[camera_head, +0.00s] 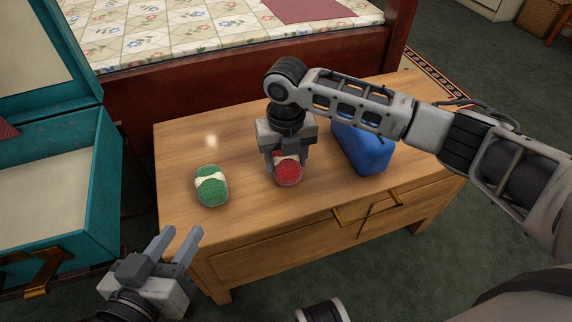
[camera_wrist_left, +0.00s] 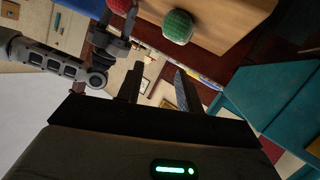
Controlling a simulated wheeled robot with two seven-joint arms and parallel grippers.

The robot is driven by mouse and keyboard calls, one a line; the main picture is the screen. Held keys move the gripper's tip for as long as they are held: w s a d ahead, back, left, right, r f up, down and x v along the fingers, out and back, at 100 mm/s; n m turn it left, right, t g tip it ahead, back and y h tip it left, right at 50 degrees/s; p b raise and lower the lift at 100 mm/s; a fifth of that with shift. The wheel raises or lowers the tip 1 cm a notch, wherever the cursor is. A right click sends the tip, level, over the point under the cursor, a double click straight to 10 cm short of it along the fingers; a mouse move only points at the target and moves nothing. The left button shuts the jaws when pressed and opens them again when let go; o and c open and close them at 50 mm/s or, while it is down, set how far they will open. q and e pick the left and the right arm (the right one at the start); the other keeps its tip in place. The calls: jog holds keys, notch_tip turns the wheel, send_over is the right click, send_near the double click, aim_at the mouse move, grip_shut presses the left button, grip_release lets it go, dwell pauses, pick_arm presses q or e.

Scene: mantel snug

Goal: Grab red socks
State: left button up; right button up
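The red socks (camera_head: 288,172), a rolled bundle with a pale band, sit on the wooden chest top near its middle. My right gripper (camera_head: 286,166) points down over them, with one finger on each side. I cannot tell whether the fingers press on the bundle. The left wrist view also shows the red socks (camera_wrist_left: 122,5) at its top edge, by my right gripper (camera_wrist_left: 118,28). My left gripper (camera_head: 182,232) is open and empty, in front of the chest's left corner; its spread fingers also show in the left wrist view (camera_wrist_left: 157,78).
Rolled green socks (camera_head: 212,188) lie left of the red ones on the chest (camera_head: 240,222); they also show in the left wrist view (camera_wrist_left: 177,27). A blue object (camera_head: 366,150) stands to the right, partly behind my right arm. An open teal trunk (camera_head: 100,190) stands left, a bed behind.

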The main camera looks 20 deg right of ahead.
jog(key=shift+c, duration=0.8)
